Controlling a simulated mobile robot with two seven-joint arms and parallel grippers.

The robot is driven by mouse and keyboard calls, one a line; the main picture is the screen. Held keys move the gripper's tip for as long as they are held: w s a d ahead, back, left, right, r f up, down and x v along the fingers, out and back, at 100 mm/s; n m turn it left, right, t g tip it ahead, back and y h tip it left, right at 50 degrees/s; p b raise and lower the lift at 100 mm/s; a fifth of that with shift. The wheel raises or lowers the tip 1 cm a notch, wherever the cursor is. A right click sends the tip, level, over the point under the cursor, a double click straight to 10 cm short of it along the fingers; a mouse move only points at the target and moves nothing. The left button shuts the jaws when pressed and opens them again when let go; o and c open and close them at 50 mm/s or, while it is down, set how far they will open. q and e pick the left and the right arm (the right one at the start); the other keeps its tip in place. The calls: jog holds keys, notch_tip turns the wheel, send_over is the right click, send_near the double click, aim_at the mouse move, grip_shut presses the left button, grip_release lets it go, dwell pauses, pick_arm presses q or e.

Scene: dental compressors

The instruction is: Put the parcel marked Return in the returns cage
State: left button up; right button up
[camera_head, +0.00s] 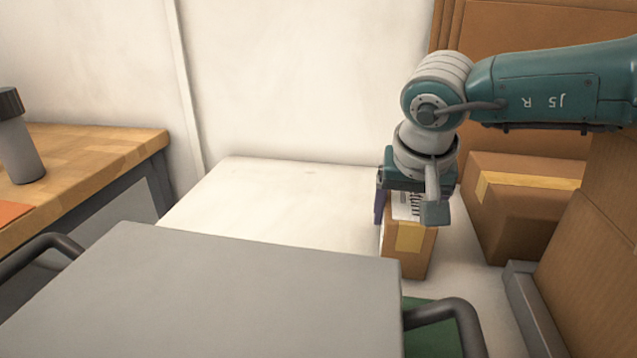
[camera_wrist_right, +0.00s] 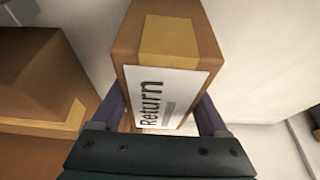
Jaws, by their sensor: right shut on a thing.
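The parcel marked Return (camera_head: 409,256) is a small brown box with yellow tape and a white label. My right gripper (camera_head: 412,205) comes down on it from above and is shut on it, with a finger on either side. In the right wrist view the parcel (camera_wrist_right: 168,45) sits between the fingers of the gripper (camera_wrist_right: 165,112), and the word "Return" is readable on its label. I cannot tell whether the parcel touches the white surface (camera_head: 290,200) below. My left gripper is not in view. I cannot make out a returns cage.
A larger taped carton (camera_head: 520,215) stands right of the parcel, with more cardboard (camera_head: 595,270) at the right edge. A grey flat top (camera_head: 215,290) with dark handles fills the front. A wooden bench (camera_head: 90,165) with a grey cylinder (camera_head: 18,145) is at left. The white surface left of the parcel is clear.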

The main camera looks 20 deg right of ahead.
jog(key=o, duration=1.5)
jog(key=shift+f, duration=0.15)
jog(key=shift+o, duration=0.2)
